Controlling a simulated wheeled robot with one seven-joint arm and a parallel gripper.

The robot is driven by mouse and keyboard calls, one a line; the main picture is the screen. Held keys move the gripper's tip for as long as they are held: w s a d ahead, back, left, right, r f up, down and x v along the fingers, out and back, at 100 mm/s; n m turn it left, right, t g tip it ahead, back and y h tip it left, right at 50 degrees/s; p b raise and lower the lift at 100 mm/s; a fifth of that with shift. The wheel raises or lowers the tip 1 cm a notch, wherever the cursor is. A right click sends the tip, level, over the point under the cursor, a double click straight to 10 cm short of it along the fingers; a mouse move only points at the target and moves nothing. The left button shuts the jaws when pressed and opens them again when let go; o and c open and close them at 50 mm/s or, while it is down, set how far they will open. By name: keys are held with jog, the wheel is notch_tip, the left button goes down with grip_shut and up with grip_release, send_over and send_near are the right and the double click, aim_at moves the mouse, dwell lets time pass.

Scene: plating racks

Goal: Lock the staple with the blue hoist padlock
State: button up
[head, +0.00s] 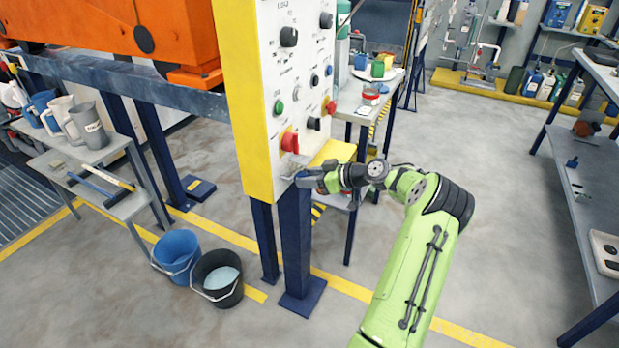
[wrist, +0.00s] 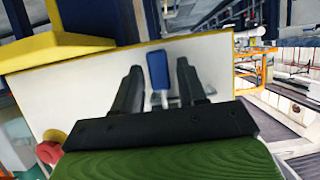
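The blue hoist padlock (wrist: 157,66) shows in the wrist view in front of the white panel face, with its pale shackle legs toward the picture's bottom. My gripper (wrist: 159,76) has its two dark fingers apart, one on each side of the padlock, with narrow gaps beside the body. In the head view my gripper (head: 308,179) is at the panel's lower edge, close to the grey staple (head: 292,163). The staple is small and partly hidden by my gripper. I cannot tell whether the shackle passes through it or is closed.
The white control panel (head: 291,80) has knobs and a red button (head: 289,140) above the staple. A yellow ledge (head: 333,152) adjoins its lower right. Blue posts stand below. A blue bucket (head: 176,251) and a black bucket (head: 217,276) stand at left. Floor at right is open.

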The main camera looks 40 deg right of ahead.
jog(key=shift+o, duration=1)
jog(key=p+v, duration=0.4)
jog(key=v, duration=1.2)
jog(key=shift+w, duration=0.15)
